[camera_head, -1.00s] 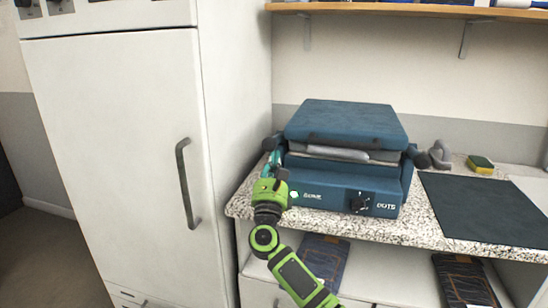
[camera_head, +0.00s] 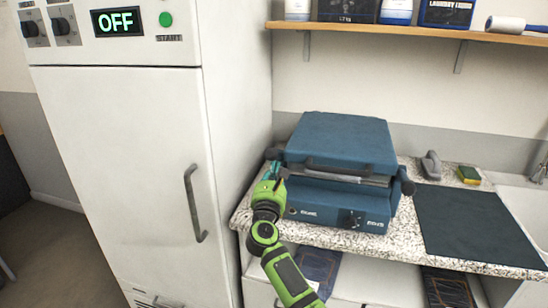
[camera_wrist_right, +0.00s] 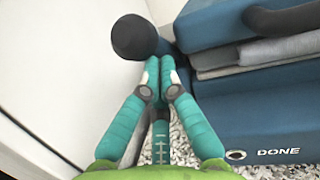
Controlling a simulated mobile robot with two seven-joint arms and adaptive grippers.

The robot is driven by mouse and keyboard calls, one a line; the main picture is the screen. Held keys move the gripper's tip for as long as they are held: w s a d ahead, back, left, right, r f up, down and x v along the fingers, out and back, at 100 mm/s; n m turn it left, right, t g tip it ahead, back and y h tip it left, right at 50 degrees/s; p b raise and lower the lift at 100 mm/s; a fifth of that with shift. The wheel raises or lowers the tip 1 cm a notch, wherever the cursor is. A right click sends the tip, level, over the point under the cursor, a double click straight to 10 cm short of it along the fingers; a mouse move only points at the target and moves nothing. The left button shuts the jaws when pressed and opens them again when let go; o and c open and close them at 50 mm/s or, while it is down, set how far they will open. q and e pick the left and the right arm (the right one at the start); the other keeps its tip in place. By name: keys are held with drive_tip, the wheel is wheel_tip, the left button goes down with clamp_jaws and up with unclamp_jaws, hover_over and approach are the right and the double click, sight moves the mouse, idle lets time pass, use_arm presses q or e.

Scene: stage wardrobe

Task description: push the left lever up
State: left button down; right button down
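The blue press (camera_head: 345,145) stands on the speckled counter, with grey cloth (camera_wrist_right: 265,55) between its upper and lower parts. The left lever (camera_head: 273,153) ends in a dark round knob at the press's left side; the knob also shows large in the right wrist view (camera_wrist_right: 134,37). My right gripper (camera_head: 273,168) is at the press's left side, just below that knob. In the wrist view its teal fingertips (camera_wrist_right: 160,68) are together, with nothing seen between them. They are close to the knob; contact is unclear. The lever's arm is mostly hidden. My left gripper is out of view.
A tall white cabinet (camera_head: 125,140) with an "OFF" display stands close on the left, leaving a narrow gap. The press's right lever knob (camera_head: 407,187) is on the far side. A dark mat (camera_head: 475,225), sponge (camera_head: 468,174) and sink (camera_head: 525,205) lie right. A shelf (camera_head: 430,32) is above.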

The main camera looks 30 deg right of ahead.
sight(275, 152)
drive_tip(key=shift+g+y, duration=0.4)
drive_tip(key=shift+g, duration=0.3)
drive_tip(key=r+p, duration=0.1)
drive_tip(key=p, duration=0.1)
drive_tip(key=w+d+r+p, duration=0.1)
drive_tip(key=r+p, duration=0.1)
drive_tip(key=p, duration=0.1)
drive_tip(key=r+p, duration=0.2)
drive_tip(key=shift+w+d+p, duration=0.15)
drive_tip(key=shift+d+p, duration=0.05)
drive_tip(key=shift+p, duration=0.15)
drive_tip(key=r, duration=0.1)
drive_tip(key=w+d, duration=0.1)
drive_tip(key=r+p, duration=0.1)
drive_tip(key=shift+w+d+r, duration=0.25)
drive_tip(key=shift+d+r, duration=0.05)
drive_tip(key=shift+d, duration=0.05)
drive_tip(key=shift+w+d+r, duration=0.55)
drive_tip(key=shift+w+d, duration=0.1)
drive_tip(key=shift+d, duration=0.15)
drive_tip(key=shift+r+p, duration=0.3)
